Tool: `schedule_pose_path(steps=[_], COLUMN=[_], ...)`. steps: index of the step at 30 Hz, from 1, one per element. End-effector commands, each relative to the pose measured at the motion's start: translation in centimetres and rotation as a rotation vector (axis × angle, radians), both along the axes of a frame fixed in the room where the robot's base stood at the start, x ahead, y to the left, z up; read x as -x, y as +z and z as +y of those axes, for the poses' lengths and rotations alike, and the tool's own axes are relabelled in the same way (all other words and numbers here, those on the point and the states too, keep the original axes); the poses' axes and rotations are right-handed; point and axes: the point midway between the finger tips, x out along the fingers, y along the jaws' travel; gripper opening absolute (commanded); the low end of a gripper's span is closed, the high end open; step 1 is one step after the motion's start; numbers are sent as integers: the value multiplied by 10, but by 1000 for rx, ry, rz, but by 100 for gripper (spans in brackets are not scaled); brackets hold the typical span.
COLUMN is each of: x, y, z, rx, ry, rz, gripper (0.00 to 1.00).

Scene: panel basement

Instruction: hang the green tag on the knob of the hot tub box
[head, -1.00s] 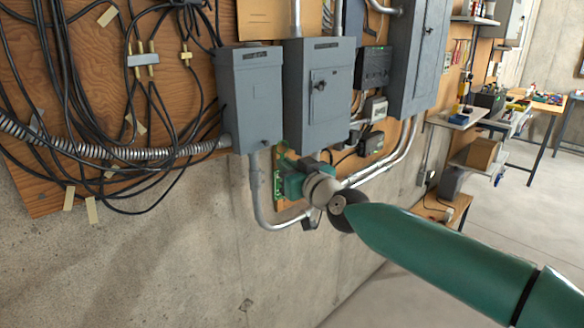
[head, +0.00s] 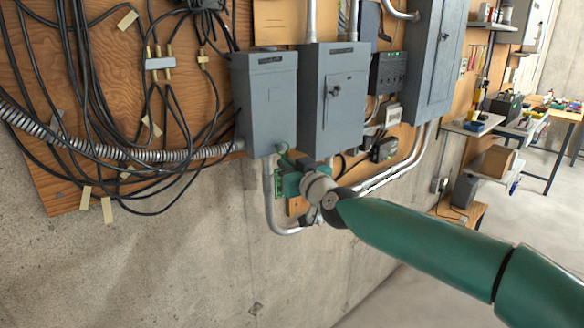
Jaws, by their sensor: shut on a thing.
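A grey box with a small inset door and a dark knob (head: 335,91) hangs in the middle of the wall. Its top label is too small to read, so I cannot tell if this is the hot tub box. My gripper (head: 290,160) is below the left grey box, at its lower right edge, seen from behind and partly hidden by my own wrist.
A plain grey box (head: 266,100) hangs to the left, a taller grey panel (head: 436,60) to the right. A black device (head: 388,73) sits between boxes. Metal conduits (head: 395,170) run below. Black cables hang at left. Shelves and a workbench stand at far right.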

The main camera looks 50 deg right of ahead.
Motion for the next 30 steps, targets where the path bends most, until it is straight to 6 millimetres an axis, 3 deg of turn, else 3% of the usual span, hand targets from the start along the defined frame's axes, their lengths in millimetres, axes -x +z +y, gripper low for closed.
schedule_pose_path(steps=[14, 30], x=[-19, -20], y=[-4, -7], z=[-4, -4], rx=[1, 0], ry=[1, 0], rz=[0, 0], gripper=[0, 0])
